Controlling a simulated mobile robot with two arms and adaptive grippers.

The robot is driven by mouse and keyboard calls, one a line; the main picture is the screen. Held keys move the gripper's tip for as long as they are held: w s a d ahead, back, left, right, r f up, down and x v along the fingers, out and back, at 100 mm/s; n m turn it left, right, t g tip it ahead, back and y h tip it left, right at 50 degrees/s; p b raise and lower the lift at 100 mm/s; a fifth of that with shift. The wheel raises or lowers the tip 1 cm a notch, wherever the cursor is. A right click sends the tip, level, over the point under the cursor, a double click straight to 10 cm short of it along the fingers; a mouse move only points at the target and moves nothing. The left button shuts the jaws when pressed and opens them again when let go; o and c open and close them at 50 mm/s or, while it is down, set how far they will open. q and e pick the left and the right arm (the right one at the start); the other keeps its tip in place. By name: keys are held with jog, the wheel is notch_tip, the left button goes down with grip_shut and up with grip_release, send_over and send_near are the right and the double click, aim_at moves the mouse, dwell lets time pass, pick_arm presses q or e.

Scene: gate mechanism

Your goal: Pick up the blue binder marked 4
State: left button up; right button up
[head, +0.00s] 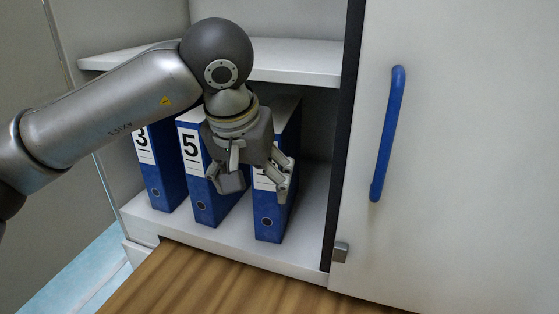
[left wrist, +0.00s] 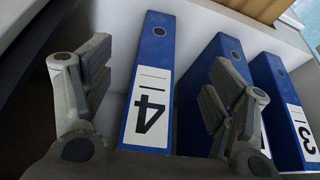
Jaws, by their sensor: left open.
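The blue binder marked 4 (head: 270,222) stands upright at the right end of a row of three on the cabinet's lower shelf. My left gripper (head: 257,184) is in front of it in the head view and hides most of its label. In the left wrist view, the number 4 shows on the white label of that binder (left wrist: 152,60), which lies between the two fingers of my open left gripper (left wrist: 160,95). The fingers look apart from the binder's sides. Whether they reach past its spine I cannot tell. My right gripper is not in view.
Binder 5 (head: 206,205) stands just left of binder 4, and binder 3 (head: 163,185) stands further left. An upper shelf (head: 298,62) is above them. A white door with a blue handle (head: 388,135) is at the right. A wooden surface (head: 200,285) is in front.

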pick_arm(q)
jog(key=w+d+f+p, duration=0.1)
jog(key=w+f+p, duration=0.1)
jog(key=w, duration=0.4)
jog(key=shift+d+f+p, duration=0.4)
jog(key=shift+p, duration=0.5)
jog(key=shift+w, duration=0.1)
jog(key=c, duration=0.4)
grip_shut()
jog(key=shift+r, duration=0.1)
